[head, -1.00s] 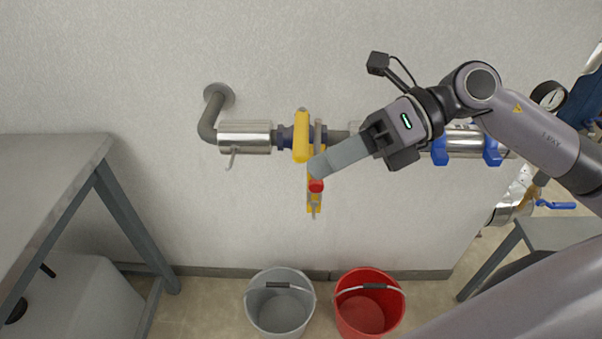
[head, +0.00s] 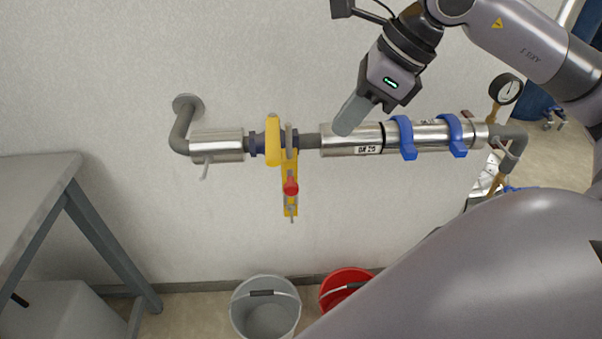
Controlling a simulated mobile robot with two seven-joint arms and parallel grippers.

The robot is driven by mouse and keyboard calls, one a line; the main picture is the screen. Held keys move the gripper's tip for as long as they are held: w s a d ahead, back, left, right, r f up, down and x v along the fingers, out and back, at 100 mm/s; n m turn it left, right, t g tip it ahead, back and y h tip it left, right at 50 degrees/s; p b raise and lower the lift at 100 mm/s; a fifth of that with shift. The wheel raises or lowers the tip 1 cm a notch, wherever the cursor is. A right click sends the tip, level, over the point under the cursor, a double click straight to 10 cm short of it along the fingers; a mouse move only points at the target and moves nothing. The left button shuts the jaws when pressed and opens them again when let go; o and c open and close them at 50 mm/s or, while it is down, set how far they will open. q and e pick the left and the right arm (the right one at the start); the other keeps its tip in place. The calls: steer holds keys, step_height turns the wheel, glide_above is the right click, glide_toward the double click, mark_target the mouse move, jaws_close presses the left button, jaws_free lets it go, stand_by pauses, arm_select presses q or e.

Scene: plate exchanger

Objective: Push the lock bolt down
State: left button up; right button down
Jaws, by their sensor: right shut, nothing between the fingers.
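A yellow valve handle (head: 273,141) sits on the grey pipe, beside a thin grey lever. Below it hangs a yellow lock plate (head: 290,165) with a red knob (head: 290,186). A thin grey bolt end (head: 292,218) sticks out at the bottom of the plate. My right gripper (head: 344,122) is shut and empty, up and to the right of the red knob and apart from it. Its fingertips overlap the left end of the steel pipe section in the picture. My left gripper is not in view.
The steel pipe section (head: 350,139) carries blue clamps (head: 403,138) and a gauge (head: 507,89) at its right. A grey bucket (head: 265,308) and a red bucket (head: 345,279) stand below. A table (head: 38,185) is at left. Wall space around the lock is free.

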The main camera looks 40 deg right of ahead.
mark_target(294, 186)
steer(key=p+x, duration=0.1)
steer(key=x, duration=1.3)
steer(key=shift+a, duration=0.15)
step_height(294, 186, down, 5)
steer(key=b, duration=0.6)
steer(key=shift+s+f, duration=0.1)
